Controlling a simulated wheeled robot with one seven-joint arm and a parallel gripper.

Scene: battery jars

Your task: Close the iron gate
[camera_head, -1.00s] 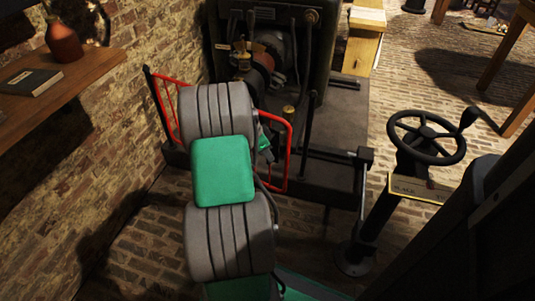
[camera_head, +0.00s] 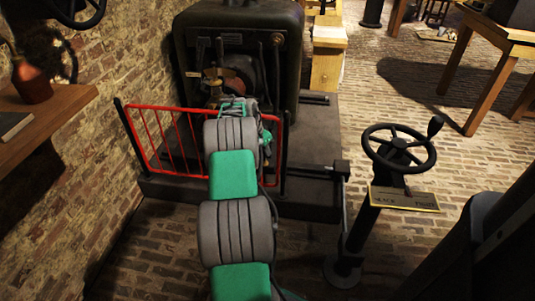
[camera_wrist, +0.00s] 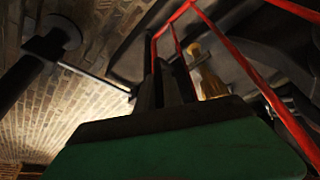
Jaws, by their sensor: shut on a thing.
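The iron gate (camera_head: 185,150) is a red barred frame low in front of the dark machine, hinged at a black post (camera_head: 133,135) on the left. Its right end (camera_head: 279,125) lies close beside the right black post (camera_head: 285,152); whether it touches or latches, I cannot tell. My arm covers part of the gate's right half. In the wrist view, red bars (camera_wrist: 232,52) run close by the dark fingers of my gripper (camera_wrist: 168,78). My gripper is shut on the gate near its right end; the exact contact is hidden.
A dark machine (camera_head: 240,25) on a grey plinth (camera_head: 318,130) stands behind the gate. A black handwheel (camera_head: 399,147) on a pedestal stands to the right. A wooden shelf (camera_head: 50,118) juts from the brick wall at left. Brick floor is open between pedestal and tables.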

